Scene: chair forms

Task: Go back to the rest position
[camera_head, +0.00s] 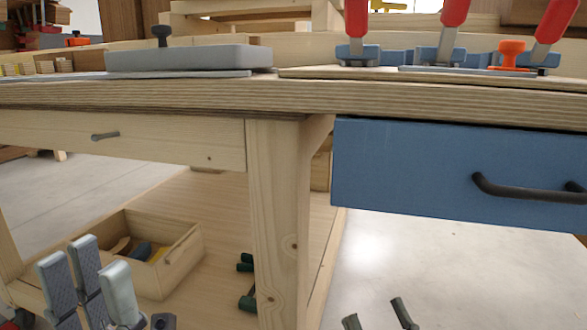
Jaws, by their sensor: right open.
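My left gripper (88,280) is low at the bottom left, in front of the workbench's lower shelf. Several of its grey padded fingers show, close together, and I see nothing clearly held between them. Whether they are open or shut is unclear. My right gripper (379,316) is at the bottom edge, right of the middle. Only its dark fingertips show, apart, with nothing between them. Both grippers are below the level of the bench top.
A wooden workbench (180,95) spans the view, with a thick leg (275,225). A blue drawer (400,165) with a dark handle is under it. A grey slab (188,58) and red-handled tools (453,12) are on top. A wooden box (178,265) stands on the lower shelf.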

